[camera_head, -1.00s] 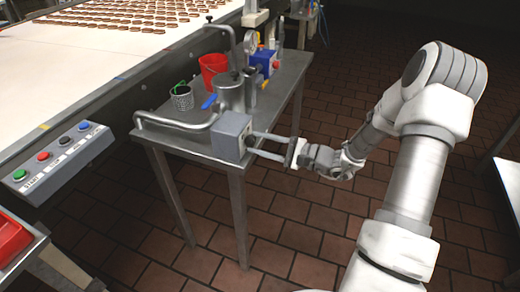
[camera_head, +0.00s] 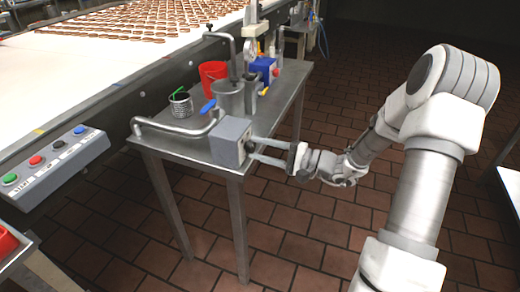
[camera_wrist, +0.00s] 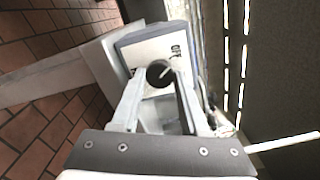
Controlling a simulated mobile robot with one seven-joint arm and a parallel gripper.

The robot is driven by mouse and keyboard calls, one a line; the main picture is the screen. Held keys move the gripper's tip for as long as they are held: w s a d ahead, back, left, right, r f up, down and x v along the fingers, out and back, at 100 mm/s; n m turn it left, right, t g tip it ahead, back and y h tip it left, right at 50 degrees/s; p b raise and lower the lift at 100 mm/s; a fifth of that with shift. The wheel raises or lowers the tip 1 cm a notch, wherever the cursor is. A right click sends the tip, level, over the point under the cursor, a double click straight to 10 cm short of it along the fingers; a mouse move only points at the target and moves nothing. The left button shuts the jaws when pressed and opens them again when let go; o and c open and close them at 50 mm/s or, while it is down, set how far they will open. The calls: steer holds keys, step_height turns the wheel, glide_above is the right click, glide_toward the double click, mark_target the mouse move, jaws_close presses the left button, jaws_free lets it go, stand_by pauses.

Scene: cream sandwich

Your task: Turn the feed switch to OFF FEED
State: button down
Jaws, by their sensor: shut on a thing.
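The feed switch is a round dark knob (camera_wrist: 159,72) with a pale pointer line, on the face of a grey box (camera_head: 229,138) at the front corner of the metal table. In the wrist view, lettering reading OFF shows on the box face (camera_wrist: 150,48) above the knob; the other lettering is too small to read. My gripper (camera_head: 251,152) reaches the box from the right. Its two fingers (camera_wrist: 157,82) stand on either side of the knob and are shut on it. The pointer line slants toward the upper right in the wrist view.
A button panel (camera_head: 55,165) is at the left. The tiled floor (camera_head: 320,220) is open.

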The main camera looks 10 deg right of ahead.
steer(key=shift+c, duration=2.1)
jaws_free()
steer(key=p+v, duration=0.2)
steer(key=v, duration=1.5)
steer(key=shift+s+d+p, duration=0.15)
steer(key=shift+p, duration=0.2)
